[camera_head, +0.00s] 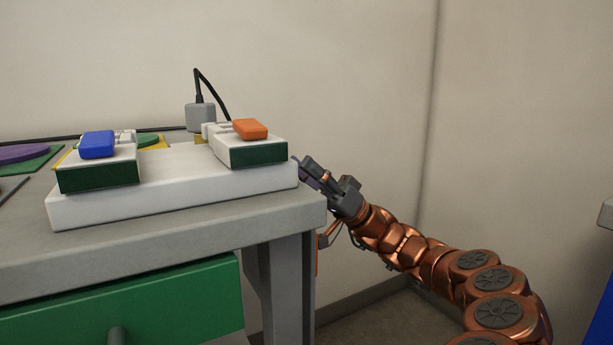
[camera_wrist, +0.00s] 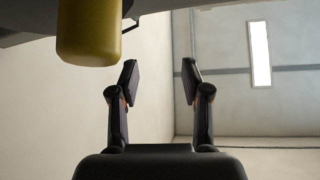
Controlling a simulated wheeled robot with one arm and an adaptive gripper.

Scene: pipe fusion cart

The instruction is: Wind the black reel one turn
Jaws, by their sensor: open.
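I cannot make out the black reel in either view. My gripper (camera_head: 309,172) is at the right end of the grey cart (camera_head: 190,240), close to the corner of its top, with the arm reaching in from the lower right. In the wrist view my gripper (camera_wrist: 159,68) is open, its two fingers apart with nothing between them. A yellow cylinder (camera_wrist: 90,32) hangs at the upper left of that view, apart from the fingers. A thin dark hooked piece (camera_wrist: 131,25) shows just right of it.
On the cart stands a white base (camera_head: 180,185) with a blue-topped block (camera_head: 97,144) and an orange-topped block (camera_head: 250,129). A grey plug (camera_head: 200,117) with a black cable stands behind. A green drawer (camera_head: 125,305) is below. The wall is close behind; floor right of the cart is clear.

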